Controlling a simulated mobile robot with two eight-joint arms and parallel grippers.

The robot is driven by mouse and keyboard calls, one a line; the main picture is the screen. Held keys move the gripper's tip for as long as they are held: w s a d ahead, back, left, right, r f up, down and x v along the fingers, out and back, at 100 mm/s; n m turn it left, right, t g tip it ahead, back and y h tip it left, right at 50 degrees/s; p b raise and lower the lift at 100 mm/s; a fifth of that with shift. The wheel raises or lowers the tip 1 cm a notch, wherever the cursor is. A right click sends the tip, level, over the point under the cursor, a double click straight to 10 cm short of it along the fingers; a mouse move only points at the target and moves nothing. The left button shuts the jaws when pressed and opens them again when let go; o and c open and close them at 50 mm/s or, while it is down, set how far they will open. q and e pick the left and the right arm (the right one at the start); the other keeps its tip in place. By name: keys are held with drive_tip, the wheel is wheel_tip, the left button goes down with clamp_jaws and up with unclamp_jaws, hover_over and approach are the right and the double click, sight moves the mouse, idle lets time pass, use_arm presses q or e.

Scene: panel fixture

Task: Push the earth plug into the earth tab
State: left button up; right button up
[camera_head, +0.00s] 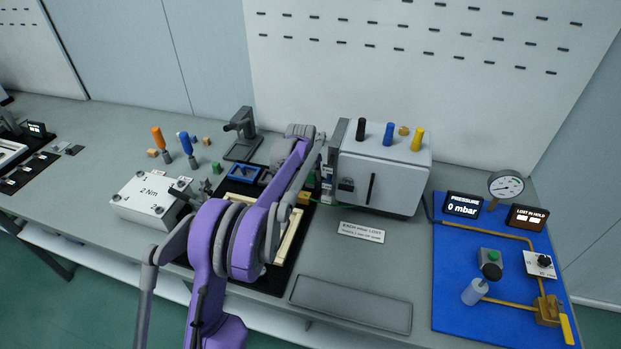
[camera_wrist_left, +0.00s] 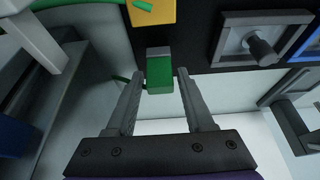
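A green plug (camera_wrist_left: 160,76) with a grey front end (camera_wrist_left: 158,51) is between the fingertips of my left gripper (camera_wrist_left: 160,74) in the left wrist view. Narrow gaps show between the plug and both fingers, so the gripper looks open around it. A thin green lead runs off to the left of the plug. A yellow block (camera_wrist_left: 154,11) with a green piece on it is just beyond the plug; I cannot tell which part is the earth tab. In the head view the yellow block (camera_head: 304,198) shows beside my purple arm, which hides most of the gripper.
A grey-white cabinet (camera_head: 385,172) with coloured posts stands right of my arm. A grey block marked 2 Nm (camera_head: 150,200) and two screwdrivers are to the left. A blue pressure panel (camera_head: 460,255) is at the right. The bench between a grey tray (camera_head: 350,303) and the cabinet is mostly clear.

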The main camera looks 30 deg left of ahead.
sight(311, 172)
use_arm(q)
clamp_jaws()
wheel_tip(311, 172, up, 10)
idle(0.6)
drive_tip(key=shift+c, duration=1.6)
unclamp_jaws()
clamp_jaws()
